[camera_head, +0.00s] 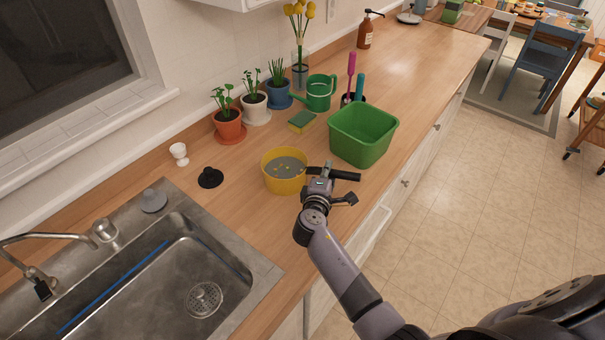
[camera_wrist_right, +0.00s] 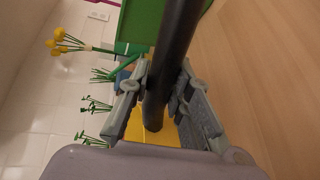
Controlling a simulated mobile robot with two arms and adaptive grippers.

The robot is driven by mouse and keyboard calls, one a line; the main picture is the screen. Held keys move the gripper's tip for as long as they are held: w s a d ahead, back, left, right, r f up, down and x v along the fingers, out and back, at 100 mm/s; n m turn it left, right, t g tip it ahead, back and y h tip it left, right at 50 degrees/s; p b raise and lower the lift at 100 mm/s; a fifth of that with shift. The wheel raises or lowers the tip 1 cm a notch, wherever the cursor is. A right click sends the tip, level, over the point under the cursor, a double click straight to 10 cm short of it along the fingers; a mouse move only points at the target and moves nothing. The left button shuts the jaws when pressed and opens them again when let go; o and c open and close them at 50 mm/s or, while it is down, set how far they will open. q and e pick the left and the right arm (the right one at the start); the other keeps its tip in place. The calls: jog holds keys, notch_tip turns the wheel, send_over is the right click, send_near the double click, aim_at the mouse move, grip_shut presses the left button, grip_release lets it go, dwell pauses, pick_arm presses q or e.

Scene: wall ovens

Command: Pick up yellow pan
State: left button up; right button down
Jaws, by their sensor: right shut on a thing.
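The yellow pan (camera_head: 285,172) stands on the wooden counter to the right of the sink, with a grey inside and a dark handle (camera_head: 333,174) pointing right. My right gripper (camera_head: 326,178) is at the handle, shut on it. In the right wrist view the dark handle (camera_wrist_right: 174,60) runs between the two fingers of the right gripper (camera_wrist_right: 165,95), and a bit of the yellow pan (camera_wrist_right: 150,133) shows behind them. The pan looks level on the counter; I cannot tell whether it touches it. My left gripper is not in view.
A green tub (camera_head: 363,135) stands close behind the handle. A sponge (camera_head: 302,121), a green watering can (camera_head: 320,92) and potted plants (camera_head: 228,122) line the wall side. A black stopper (camera_head: 210,178) lies left of the pan. The sink (camera_head: 150,285) is at the front left.

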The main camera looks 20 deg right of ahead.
jog(key=shift+r, duration=0.1)
dwell(0.4)
jog(key=shift+w+r, duration=0.1)
jog(key=shift+r, duration=0.05)
